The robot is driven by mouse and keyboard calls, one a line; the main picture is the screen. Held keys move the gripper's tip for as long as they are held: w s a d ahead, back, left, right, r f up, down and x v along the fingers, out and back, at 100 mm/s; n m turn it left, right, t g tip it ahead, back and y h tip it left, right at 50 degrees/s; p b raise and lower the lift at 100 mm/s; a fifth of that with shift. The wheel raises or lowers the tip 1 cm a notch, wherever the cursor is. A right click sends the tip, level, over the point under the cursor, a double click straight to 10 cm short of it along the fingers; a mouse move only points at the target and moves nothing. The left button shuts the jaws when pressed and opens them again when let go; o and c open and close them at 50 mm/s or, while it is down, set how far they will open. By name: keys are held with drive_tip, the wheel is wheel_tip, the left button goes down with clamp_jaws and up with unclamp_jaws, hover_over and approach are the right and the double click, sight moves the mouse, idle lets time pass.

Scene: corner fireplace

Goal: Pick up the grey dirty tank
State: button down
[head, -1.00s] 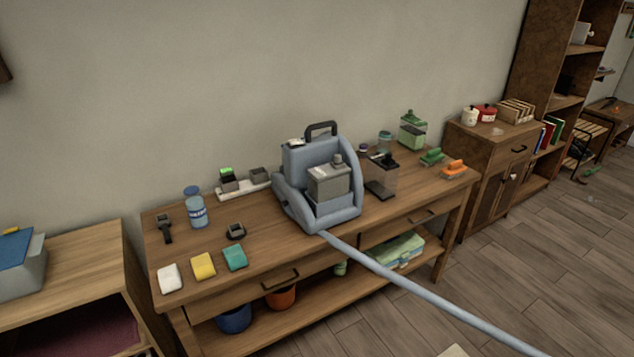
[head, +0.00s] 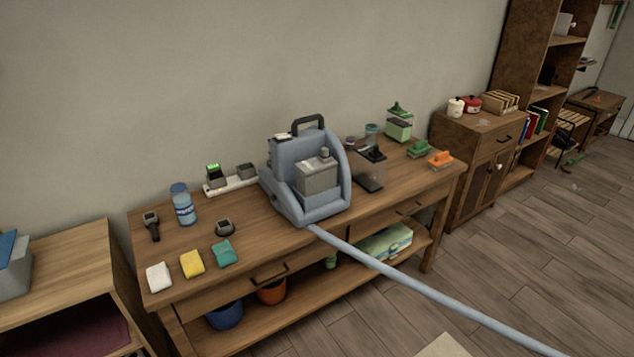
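The grey dirty tank (head: 318,181) is a small boxy grey container with a knob on its top. It sits in the front recess of a blue-grey cleaning machine (head: 284,185) with a dark top handle. The machine stands upright on the wooden workbench (head: 300,237). A long blue-grey hose (head: 420,286) runs from the machine's base toward the lower right. My gripper is not in view.
Green (head: 420,149) and orange (head: 441,158) brushes lie at the right end. Open floor (head: 530,240) lies at right.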

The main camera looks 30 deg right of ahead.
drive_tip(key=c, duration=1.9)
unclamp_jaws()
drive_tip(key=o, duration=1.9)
